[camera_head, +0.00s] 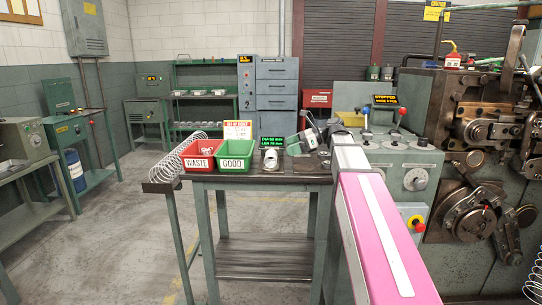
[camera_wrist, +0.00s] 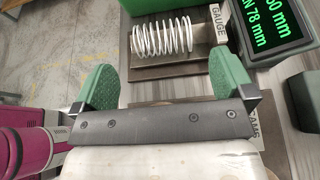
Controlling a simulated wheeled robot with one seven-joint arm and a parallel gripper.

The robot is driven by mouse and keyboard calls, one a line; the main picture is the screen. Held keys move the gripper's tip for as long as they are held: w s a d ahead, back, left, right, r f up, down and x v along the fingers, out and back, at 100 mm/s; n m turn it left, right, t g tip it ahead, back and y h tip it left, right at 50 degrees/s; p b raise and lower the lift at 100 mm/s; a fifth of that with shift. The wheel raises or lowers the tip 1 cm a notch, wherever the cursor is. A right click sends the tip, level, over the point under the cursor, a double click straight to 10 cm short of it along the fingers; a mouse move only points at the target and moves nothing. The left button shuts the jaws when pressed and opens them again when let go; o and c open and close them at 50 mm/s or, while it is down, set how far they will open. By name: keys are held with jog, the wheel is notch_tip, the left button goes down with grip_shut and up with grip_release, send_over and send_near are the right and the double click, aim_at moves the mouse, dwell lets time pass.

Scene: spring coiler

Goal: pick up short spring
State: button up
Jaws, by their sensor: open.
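A short white wire spring (camera_wrist: 161,37) lies on its side on a dark plate marked GAUGE in the wrist view. In the head view it shows as a small pale coil (camera_head: 271,160) below the green-lettered display. My gripper (camera_wrist: 163,76) is open, with its two green fingers apart and nothing between them. In the wrist view the spring lies beyond the fingertips, roughly centred across the gap and apart from both fingers.
A red WASTE bin (camera_head: 199,163) and a green GOOD bin (camera_head: 236,163) stand left of the gauge on the bench. A longer spring (camera_head: 178,157) rests at the bench's left end. The display (camera_wrist: 272,25) stands close by the right finger. Machinery (camera_head: 470,140) fills the right.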

aim_at(273, 153)
jog(key=shift+w+a, duration=0.1)
jog(key=shift+w, duration=0.05)
jog(key=shift+a+f, duration=0.1)
jog(key=shift+a, duration=0.2)
jog(key=x, duration=1)
jog(key=shift+f, duration=0.1)
jog(key=shift+d, duration=0.1)
jog(key=c, duration=0.8)
jog(key=shift+c, duration=0.2)
notch_tip(273, 153, up, 4)
jog(key=shift+r, duration=0.1)
jog(key=s+a+r, duration=0.4)
jog(key=a+r, duration=0.3)
jog(key=a, duration=0.3)
jog(key=shift+s+a, duration=0.35)
jog(key=shift+a, duration=0.05)
